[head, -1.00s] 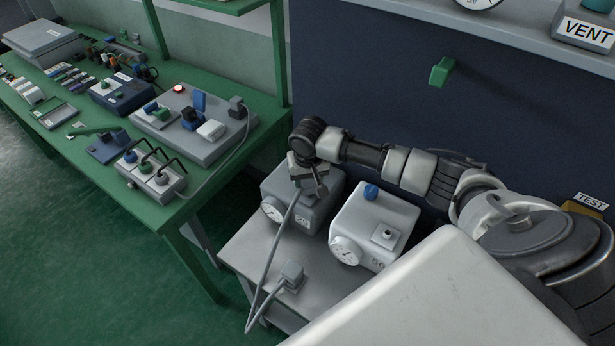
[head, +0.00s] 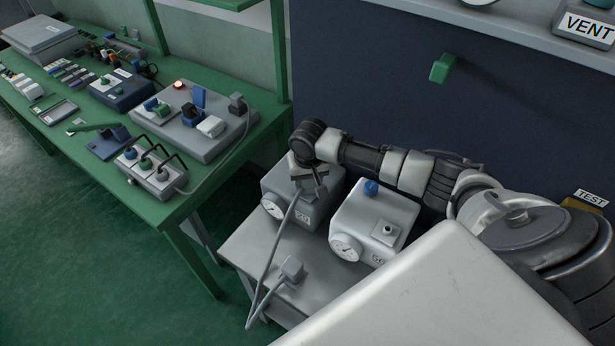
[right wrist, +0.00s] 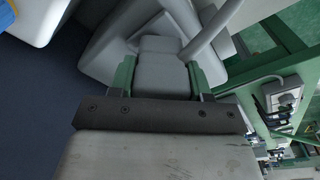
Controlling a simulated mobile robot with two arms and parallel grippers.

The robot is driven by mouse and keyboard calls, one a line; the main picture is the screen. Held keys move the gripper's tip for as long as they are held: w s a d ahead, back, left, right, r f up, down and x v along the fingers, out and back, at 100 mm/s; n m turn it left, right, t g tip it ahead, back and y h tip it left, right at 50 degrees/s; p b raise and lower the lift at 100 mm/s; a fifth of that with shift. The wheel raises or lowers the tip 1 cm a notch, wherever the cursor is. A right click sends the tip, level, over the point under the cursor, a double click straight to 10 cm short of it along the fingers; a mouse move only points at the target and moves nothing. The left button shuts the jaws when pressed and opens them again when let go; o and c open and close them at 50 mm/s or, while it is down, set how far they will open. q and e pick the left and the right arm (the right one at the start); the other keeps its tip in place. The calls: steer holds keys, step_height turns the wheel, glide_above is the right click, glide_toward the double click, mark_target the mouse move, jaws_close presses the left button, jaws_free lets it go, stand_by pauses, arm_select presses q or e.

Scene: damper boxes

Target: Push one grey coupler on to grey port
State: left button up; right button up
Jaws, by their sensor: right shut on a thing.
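My right gripper (head: 309,187) is shut on a grey coupler, directly over the darker grey gauge box (head: 285,200). In the right wrist view the coupler (right wrist: 162,72) sits between the two green fingers of my gripper (right wrist: 160,84), with its far end at or close to the box. I cannot tell whether it touches a port, because the gripper and coupler hide that spot. A grey hose (head: 276,245) hangs from the coupler and loops to a grey block (head: 292,268) on the cart. My left gripper is not in view.
A green bench (head: 165,208) with several devices is at left.

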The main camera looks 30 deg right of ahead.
steer(key=shift+f, duration=0.35)
stand_by(0.5)
steer(key=o, duration=1.1)
steer(key=r, duration=0.3)
steer(key=r+b, duration=0.1)
steer(key=r, duration=0.3)
steer(key=s+r, duration=0.1)
steer(key=r, duration=0.2)
steer(key=shift+s+a+r+b, duration=0.1)
steer(key=shift+a+r+b, duration=0.15)
steer(key=shift+r+b, duration=0.1)
